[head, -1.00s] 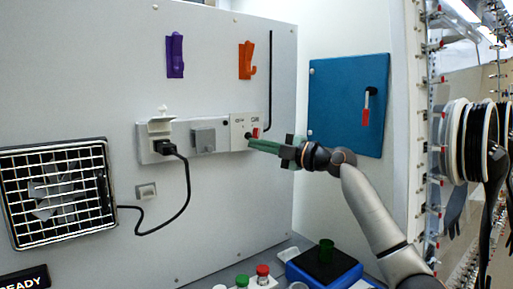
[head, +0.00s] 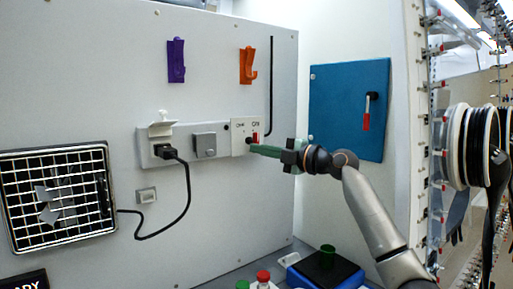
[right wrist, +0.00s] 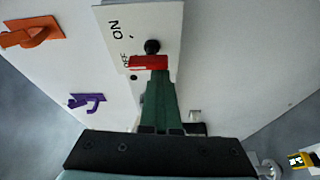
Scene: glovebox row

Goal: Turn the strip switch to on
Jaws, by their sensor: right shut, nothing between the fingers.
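The strip switch is on the white panel (head: 239,147) at the right end of the wall strip. It has a red lever (head: 255,138) beside a black knob (head: 249,141), below the printed ON and OFF labels. In the right wrist view the red lever (right wrist: 148,62) lies across, next to the OFF label, just below the black knob (right wrist: 152,46). My right gripper (head: 253,149) is shut and empty. Its green fingertips (right wrist: 159,75) are right at the red lever; whether they touch it I cannot tell. My left gripper is not in view.
A plug with a black cord (head: 166,151) sits in the strip's socket, left of a grey cover (head: 205,145). Purple (head: 176,60) and orange (head: 247,65) hooks hang above. A blue panel (head: 345,100) with a red-handled lever stands to the right. A caged fan (head: 58,195) is at left.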

